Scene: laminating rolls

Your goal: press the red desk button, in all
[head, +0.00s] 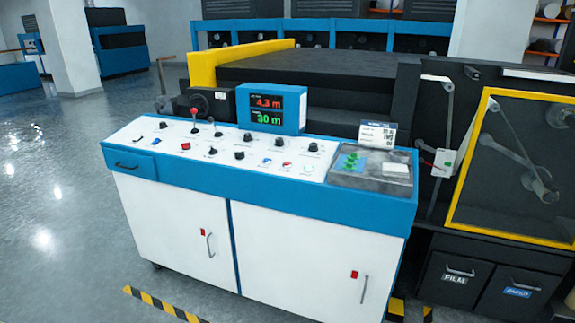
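A white and blue control desk (170,215) stands in the middle of the head view. On its sloped top, left of centre, is a small red square button (186,146). A lever with a red ball tip (194,111) rises behind the button. A small red and white control (287,164) sits further right on the panel. Neither of my grippers shows in the head view, so nothing is seen touching the red button.
A display box (270,108) stands at the desk's back edge. Black knobs and switches surround the red button. A yellow-framed machine (460,185) is at the right, with bins marked FILM (456,278) and PAPER (518,291) below. The floor at left (60,230) is clear.

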